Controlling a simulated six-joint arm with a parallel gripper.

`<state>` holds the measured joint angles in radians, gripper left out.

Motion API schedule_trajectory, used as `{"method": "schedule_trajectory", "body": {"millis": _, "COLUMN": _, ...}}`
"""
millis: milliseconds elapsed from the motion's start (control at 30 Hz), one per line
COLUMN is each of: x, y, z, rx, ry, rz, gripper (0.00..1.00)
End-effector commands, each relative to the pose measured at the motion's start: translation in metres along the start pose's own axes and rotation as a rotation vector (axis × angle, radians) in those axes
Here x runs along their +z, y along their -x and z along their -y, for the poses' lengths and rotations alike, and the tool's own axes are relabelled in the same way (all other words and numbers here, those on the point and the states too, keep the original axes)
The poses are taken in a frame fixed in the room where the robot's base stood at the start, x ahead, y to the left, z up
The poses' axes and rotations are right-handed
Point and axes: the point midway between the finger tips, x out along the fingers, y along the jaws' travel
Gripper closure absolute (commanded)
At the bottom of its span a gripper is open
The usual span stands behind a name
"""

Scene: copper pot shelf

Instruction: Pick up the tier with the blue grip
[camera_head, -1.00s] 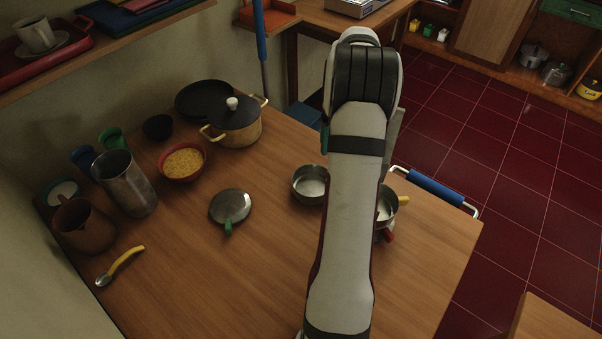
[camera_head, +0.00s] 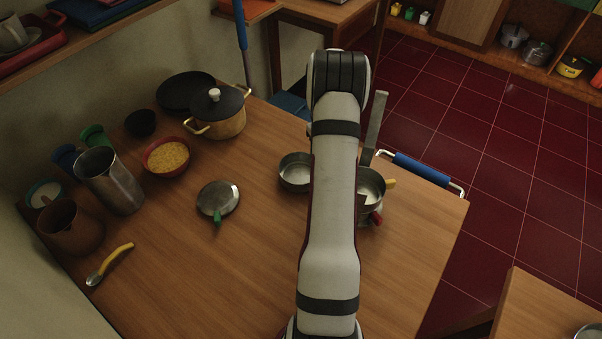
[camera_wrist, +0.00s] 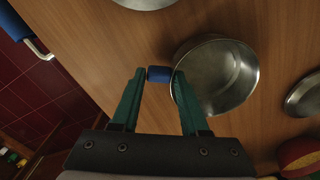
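The tier with the blue grip is a shallow round metal bowl (camera_wrist: 222,72), right of centre in the wrist view, standing on the wooden table. Its short blue grip (camera_wrist: 160,74) sticks out to the left. In the head view the tier (camera_head: 295,172) shows left of my arm, and its grip is hidden behind the arm. My gripper (camera_wrist: 157,84) has two green fingers, spread apart and empty. In the wrist view the blue grip appears between and just beyond the fingertips. The right fingertip overlaps the bowl's near rim. I cannot tell the height gap. The head view hides the fingers.
Stacked tiers (camera_head: 371,186) with yellow and red grips stand right of my arm, near the table edge with a blue-handled rail (camera_head: 422,168). A lid with a green grip (camera_head: 218,199), a noodle bowl (camera_head: 166,157) and a pot (camera_head: 217,118) stand left. The front table is clear.

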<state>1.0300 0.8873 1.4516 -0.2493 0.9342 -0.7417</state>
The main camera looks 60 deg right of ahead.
Motion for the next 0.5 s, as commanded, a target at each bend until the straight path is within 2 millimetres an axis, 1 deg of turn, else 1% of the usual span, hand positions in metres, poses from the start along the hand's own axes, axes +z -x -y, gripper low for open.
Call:
{"method": "schedule_trajectory", "body": {"millis": 33, "x": 0.0, "y": 0.0001, "z": 0.0, "rx": 0.0, "ry": 0.0, "rz": 0.0, "gripper": 0.66}}
{"method": "schedule_trajectory", "body": {"millis": 167, "x": 0.0, "y": 0.0002, "z": 0.0, "rx": 0.0, "ry": 0.0, "rz": 0.0, "gripper": 0.9}}
{"method": "schedule_trajectory", "body": {"millis": 200, "x": 0.0, "y": 0.0002, "z": 0.0, "rx": 0.0, "ry": 0.0, "rz": 0.0, "gripper": 0.97}}
{"method": "schedule_trajectory", "body": {"millis": 233, "x": 0.0, "y": 0.0002, "z": 0.0, "rx": 0.0, "ry": 0.0, "rz": 0.0, "gripper": 1.0}}
{"method": "schedule_trajectory", "body": {"millis": 500, "x": -0.0001, "y": 0.0006, "z": 0.0, "rx": 0.0, "ry": 0.0, "rz": 0.0, "gripper": 1.0}}
